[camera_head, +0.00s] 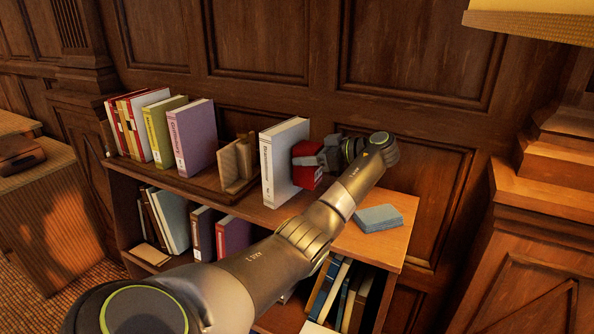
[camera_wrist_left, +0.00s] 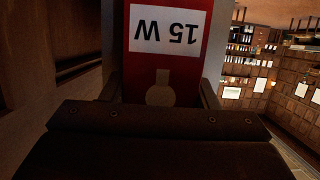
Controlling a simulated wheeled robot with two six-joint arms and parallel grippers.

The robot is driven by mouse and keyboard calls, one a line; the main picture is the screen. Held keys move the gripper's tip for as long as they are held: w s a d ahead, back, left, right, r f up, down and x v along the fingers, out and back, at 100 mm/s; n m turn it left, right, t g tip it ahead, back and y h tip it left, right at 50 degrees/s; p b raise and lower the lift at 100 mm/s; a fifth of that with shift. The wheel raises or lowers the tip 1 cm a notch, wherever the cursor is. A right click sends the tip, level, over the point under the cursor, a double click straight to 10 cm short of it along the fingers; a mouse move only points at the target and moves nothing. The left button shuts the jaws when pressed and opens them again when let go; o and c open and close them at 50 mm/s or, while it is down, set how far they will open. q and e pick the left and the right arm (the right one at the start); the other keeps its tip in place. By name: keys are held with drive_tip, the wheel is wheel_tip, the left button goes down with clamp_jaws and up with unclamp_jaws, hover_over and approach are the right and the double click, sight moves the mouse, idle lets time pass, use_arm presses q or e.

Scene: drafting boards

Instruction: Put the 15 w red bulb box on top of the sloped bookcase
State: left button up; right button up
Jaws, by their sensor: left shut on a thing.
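The red bulb box (camera_head: 307,178) is in my left gripper (camera_head: 316,158), just right of a white book over the bookcase top. In the left wrist view the box (camera_wrist_left: 188,65) fills the space between the fingers, with an upside-down "15 W" on its white label. The left gripper (camera_wrist_left: 160,95) is shut on it. The wooden bookcase (camera_head: 392,243) stands against the panelled wall. I cannot tell whether the box touches the bookcase top, as the arm hides part of the area. My right gripper is not in view.
The white book (camera_head: 285,160) stands close to the box's left. A wooden bookend (camera_head: 235,163) and several upright books, one purple (camera_head: 193,137), are further left. A blue-grey book (camera_head: 379,218) lies flat on the right part of the top, with some bare wood around it.

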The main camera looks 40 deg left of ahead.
sight(319, 172)
use_arm(q)
wheel_tip(319, 172, down, 5)
drive_tip(key=shift+f+p, duration=0.1)
drive_tip(key=shift+p, duration=0.35)
drive_tip(key=o, duration=0.6)
drive_tip(key=shift+f, duration=0.1)
drive_tip(key=o, duration=0.5)
drive_tip(key=shift+c, duration=0.2)
drive_tip(key=shift+r, duration=0.2)
